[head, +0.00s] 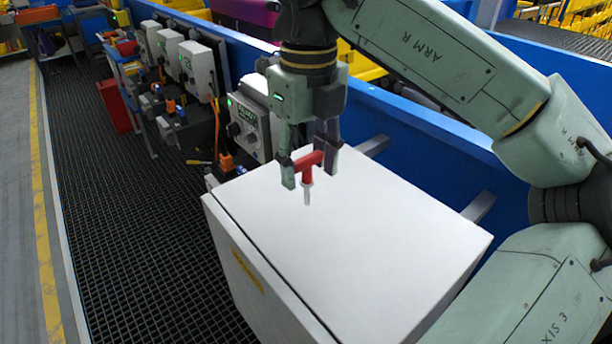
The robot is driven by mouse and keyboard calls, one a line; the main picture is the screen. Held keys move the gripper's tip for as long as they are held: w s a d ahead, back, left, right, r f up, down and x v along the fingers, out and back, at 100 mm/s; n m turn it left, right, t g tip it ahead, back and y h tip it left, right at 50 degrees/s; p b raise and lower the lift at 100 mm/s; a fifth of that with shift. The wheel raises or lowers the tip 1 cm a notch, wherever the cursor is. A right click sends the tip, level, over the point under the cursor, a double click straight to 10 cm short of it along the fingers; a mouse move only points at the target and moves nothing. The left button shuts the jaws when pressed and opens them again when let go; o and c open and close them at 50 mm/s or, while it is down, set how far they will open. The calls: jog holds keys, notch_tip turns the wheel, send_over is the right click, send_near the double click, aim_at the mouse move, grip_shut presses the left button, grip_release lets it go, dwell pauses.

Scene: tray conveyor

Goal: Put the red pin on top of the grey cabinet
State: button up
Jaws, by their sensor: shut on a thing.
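My gripper (309,172) points down and is shut on the red pin (307,172). The pin has a red T-shaped handle and a pale grey shaft that hangs downward. The grey cabinet (370,245) fills the lower middle of the head view, with a flat, light top and a yellow label on its front side. The gripper and pin are over the rear left part of the cabinet top. I cannot tell for certain whether the shaft's tip touches the top or hangs just above it.
The cabinet top is otherwise clear. A blue wall (420,150) runs behind it, with grey brackets (478,206) near the cabinet's right side. Several control boxes (197,68) with cables stand along the wall at the left. Dark grating floor (150,240) lies left of the cabinet.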

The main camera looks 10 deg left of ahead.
aim_at(305, 181)
jog(key=f+b, duration=0.2)
jog(key=f, duration=0.2)
jog(key=shift+w+a+b, duration=0.15)
jog(key=shift+w+b, duration=0.15)
jog(key=shift+b, duration=0.1)
jog(key=shift+r, duration=0.2)
jog(key=shift+f, duration=0.15)
jog(key=o, duration=1.2)
jog(key=shift+c, duration=0.2)
notch_tip(305, 181, up, 12)
jog(key=shift+r+p, duration=0.2)
jog(key=shift+p, duration=0.9)
